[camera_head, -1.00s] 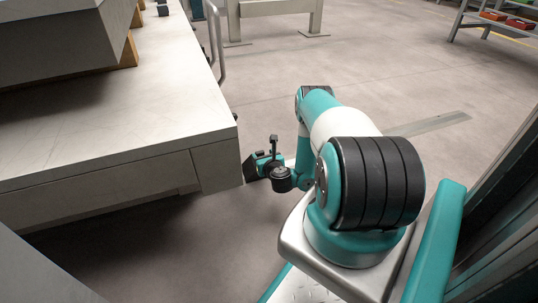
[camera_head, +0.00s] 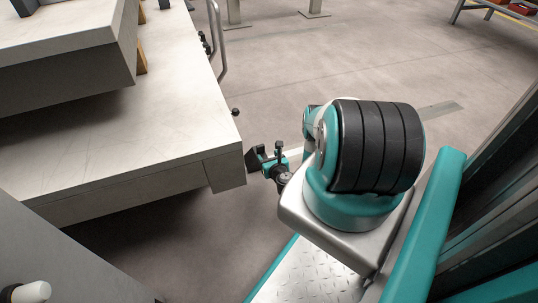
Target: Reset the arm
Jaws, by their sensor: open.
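My arm is folded low on its base, with its large teal and black shoulder joint (camera_head: 375,150) in front of much of the arm. My gripper (camera_head: 262,163) shows small, beside the right front corner of the pale machine table (camera_head: 170,110). Its dark fingers point left toward that corner and it looks open and empty. Whether it touches the corner cannot be told from here. Part of the wrist and forearm is hidden behind the shoulder joint.
A pale block (camera_head: 70,45) stands on the table at the upper left. A metal rail (camera_head: 217,40) rises at the table's far right edge. A shelf with red bins (camera_head: 515,8) is at the top right. Open concrete floor (camera_head: 330,70) lies beyond my arm.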

